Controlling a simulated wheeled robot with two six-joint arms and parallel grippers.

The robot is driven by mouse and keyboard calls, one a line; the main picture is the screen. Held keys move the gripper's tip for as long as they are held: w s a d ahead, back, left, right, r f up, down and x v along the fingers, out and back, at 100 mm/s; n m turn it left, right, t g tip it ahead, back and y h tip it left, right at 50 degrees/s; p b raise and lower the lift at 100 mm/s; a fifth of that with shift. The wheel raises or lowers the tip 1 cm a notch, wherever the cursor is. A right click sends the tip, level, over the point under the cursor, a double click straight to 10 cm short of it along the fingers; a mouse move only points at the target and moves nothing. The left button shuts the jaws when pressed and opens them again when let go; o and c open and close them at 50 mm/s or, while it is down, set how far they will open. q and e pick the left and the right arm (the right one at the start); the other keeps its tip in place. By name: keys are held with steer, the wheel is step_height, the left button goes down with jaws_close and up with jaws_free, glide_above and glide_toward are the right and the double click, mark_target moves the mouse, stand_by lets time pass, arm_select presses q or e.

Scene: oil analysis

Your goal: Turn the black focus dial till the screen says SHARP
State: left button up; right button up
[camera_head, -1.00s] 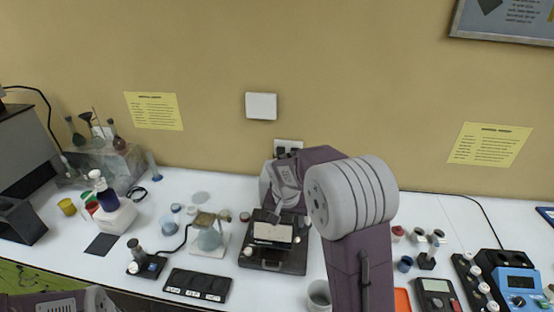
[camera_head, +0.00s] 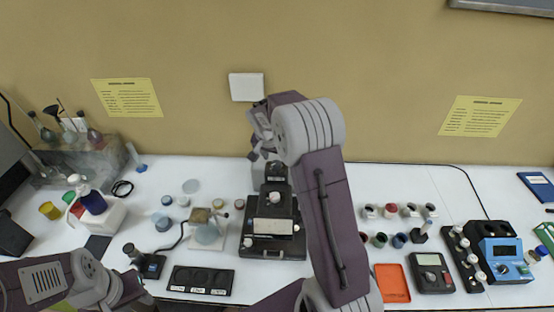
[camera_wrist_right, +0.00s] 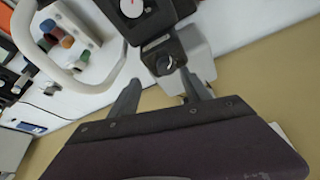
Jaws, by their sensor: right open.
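A black dial (camera_wrist_right: 166,64) with a pale mark sits on a black housing in the right wrist view. My right gripper (camera_wrist_right: 159,77) is open, with its two fingertips on either side of the dial and nothing held; contact cannot be told. In the head view this gripper (camera_head: 259,150) is behind the top of the black instrument (camera_head: 262,243), tilted down. The instrument has a pale panel (camera_head: 272,226) on its front; any words there are too small to read.
An orange tray (camera_head: 393,283), a meter (camera_head: 431,273) and several small cups stand to the right. The wall is close behind.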

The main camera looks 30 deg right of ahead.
mark_target(276, 163)
steer(key=w+f, duration=0.1)
steer(key=f, duration=0.1)
steer(key=w+d+f+p, duration=0.1)
steer(key=f, duration=0.1)
steer(key=w+f, duration=0.2)
steer(key=shift+w+d+p, duration=0.1)
steer(key=shift+d+p, duration=0.25)
steer(key=shift+s+r, duration=0.15)
steer(key=shift+s, duration=0.7)
steer(key=c, duration=0.4)
steer(key=shift+a, duration=0.1)
steer(key=c, duration=0.5)
steer(key=shift+w+a, duration=0.1)
steer(key=shift+w, duration=0.2)
jaws_close()
arm_select(q)
steer(key=shift+w+r, duration=0.8)
steer(key=shift+r, duration=0.15)
